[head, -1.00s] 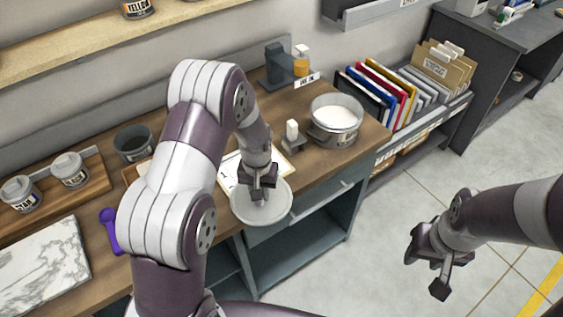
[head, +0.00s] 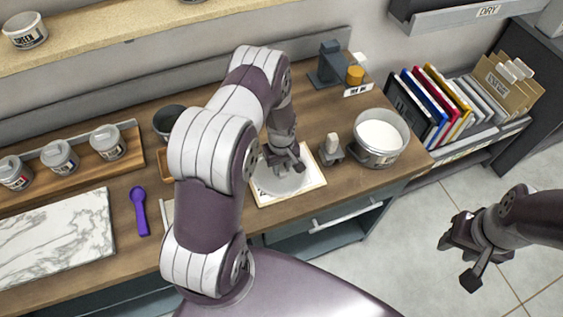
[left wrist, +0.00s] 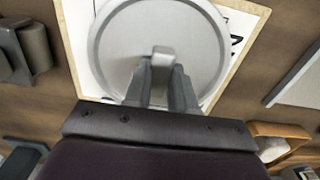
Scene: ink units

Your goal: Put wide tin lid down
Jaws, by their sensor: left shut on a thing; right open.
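The wide tin lid (head: 270,183) is a round grey disc over the framed white sheet (head: 309,194) on the wooden bench. It also shows in the left wrist view (left wrist: 115,45), with the sheet's pale wooden border (left wrist: 246,38) around it. My left gripper (head: 284,165) is shut on the lid's small knob, which shows between the fingers in the left wrist view (left wrist: 162,56). I cannot tell whether the lid touches the sheet. My right gripper (head: 466,258) is open and empty, out over the floor to the right of the bench.
A wide open tin (head: 378,150) of white stuff stands to the right of the sheet, with a small grey stamp-like block (head: 332,151) between them. A purple spoon (head: 139,211), a marble slab (head: 58,240) and several small tins lie left. Folders (head: 440,103) stand at the right.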

